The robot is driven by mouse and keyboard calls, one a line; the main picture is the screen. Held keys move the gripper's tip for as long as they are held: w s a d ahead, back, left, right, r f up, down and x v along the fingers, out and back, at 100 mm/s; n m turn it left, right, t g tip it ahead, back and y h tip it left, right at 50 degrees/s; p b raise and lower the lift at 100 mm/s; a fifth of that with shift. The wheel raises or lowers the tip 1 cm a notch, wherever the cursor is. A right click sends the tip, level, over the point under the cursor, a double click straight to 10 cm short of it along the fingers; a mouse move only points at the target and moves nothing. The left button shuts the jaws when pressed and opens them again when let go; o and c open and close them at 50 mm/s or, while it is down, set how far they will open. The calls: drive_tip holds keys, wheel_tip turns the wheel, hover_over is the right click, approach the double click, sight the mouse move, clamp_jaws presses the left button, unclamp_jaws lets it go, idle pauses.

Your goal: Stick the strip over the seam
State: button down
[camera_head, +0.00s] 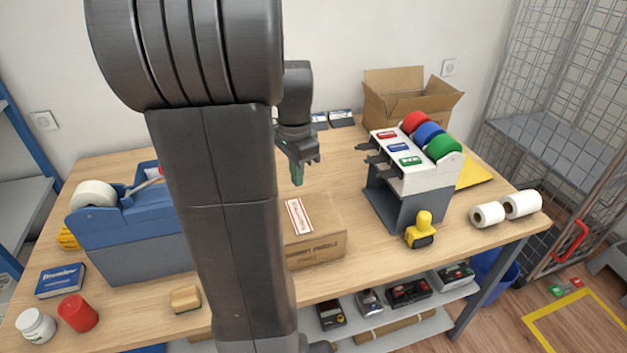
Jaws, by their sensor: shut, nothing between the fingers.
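A closed brown cardboard parcel (325,244) sits on the counter in the middle, its left part hidden behind my arm. A white strip with red edges (298,216) lies on the parcel's top face, close to my arm. The seam is not clearly visible, so I cannot tell whether the strip covers it. My gripper (298,181), with green fingertips, is shut and empty. It points down above and beyond the parcel's far edge, apart from the strip in the picture.
A grey and white dispenser (413,188) with red, blue and green rolls stands right of the parcel. A yellow stamp-like tool (421,230) is before it. A blue tape dispenser (125,240) stands left. An open carton (408,98) is behind. Bare counter shows around the gripper.

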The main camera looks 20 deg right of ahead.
drive_tip(key=b, duration=0.6)
hover_over(298, 215)
drive_tip(key=shift+m, duration=0.3)
wheel_tip(298, 215, down, 7)
drive_tip(key=shift+f, duration=0.1)
drive_tip(key=shift+f, duration=0.15)
drive_tip(key=shift+f+b, duration=1.1)
drive_tip(key=shift+f, duration=0.25)
wheel_tip(298, 215, up, 8)
drive_tip(key=p, duration=0.7)
wheel_tip(298, 215, down, 8)
drive_tip(key=b, duration=0.7)
drive_tip(key=shift+f, duration=0.25)
drive_tip(key=shift+r+p, duration=0.35)
drive_tip(key=shift+r, duration=0.45)
